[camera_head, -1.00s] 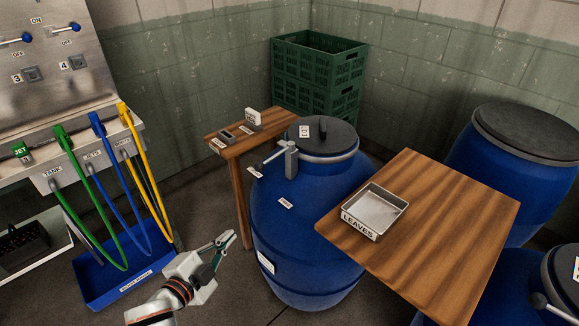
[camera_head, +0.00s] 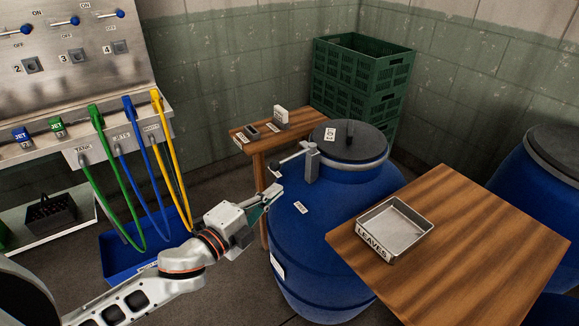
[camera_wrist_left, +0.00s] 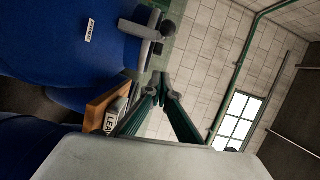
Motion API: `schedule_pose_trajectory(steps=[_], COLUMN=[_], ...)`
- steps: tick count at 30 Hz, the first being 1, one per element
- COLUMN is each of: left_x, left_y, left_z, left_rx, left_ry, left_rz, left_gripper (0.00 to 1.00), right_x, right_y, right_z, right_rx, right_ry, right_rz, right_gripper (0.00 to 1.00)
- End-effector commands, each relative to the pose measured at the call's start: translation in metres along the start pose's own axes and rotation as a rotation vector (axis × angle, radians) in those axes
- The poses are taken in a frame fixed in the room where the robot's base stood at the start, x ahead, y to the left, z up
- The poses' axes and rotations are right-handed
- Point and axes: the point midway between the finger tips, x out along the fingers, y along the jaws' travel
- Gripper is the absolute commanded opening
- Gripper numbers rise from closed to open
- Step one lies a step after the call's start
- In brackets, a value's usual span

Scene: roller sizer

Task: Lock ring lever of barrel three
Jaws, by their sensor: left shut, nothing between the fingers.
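The blue barrel (camera_head: 335,250) stands in the middle of the head view with a dark lid (camera_head: 350,142) clamped by a grey ring. The ring lever (camera_head: 290,159), grey with a dark ball end, sticks out to the left from an upright bracket (camera_head: 312,163). The lever also shows at the top of the left wrist view (camera_wrist_left: 143,31), near a small label (camera_wrist_left: 90,30) that seems to read FREE. My left gripper (camera_head: 279,189) is shut and empty, just below and left of the lever, apart from it. Its green fingers meet in the wrist view (camera_wrist_left: 160,78). My right gripper is out of view.
A wooden table with a LEAVES tray (camera_head: 395,230) stands right of the barrel. A small wooden stand (camera_head: 262,150) is behind the lever. Green crates (camera_head: 362,80) stack in the corner. Coloured hoses (camera_head: 150,180) hang at left. Another barrel (camera_head: 540,200) is at right.

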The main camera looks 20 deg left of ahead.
Motion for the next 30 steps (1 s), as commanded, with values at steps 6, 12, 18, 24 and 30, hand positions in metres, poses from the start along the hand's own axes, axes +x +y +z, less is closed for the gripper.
schedule_pose_trajectory(steps=[6,12,18,24,30], left_x=[0.009,0.039,0.075,0.104,0.108], left_y=[0.0,-0.002,-0.001,0.001,0.001], left_z=[0.001,0.001,0.0,0.01,0.032], left_rx=[-0.002,0.0,-0.001,0.002,-0.001], left_ry=[-0.001,-0.002,-0.001,-0.003,-0.001], left_rz=[-0.001,-0.003,-0.002,0.001,0.002], left_gripper=[0.0,0.0,0.0,0.0,0.0], right_x=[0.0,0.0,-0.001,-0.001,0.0], right_y=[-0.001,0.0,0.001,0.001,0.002], right_z=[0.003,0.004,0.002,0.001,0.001], right_rx=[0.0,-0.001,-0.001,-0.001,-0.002], right_ry=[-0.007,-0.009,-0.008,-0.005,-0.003], right_rz=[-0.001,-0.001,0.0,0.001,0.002], right_gripper=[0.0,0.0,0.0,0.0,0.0])
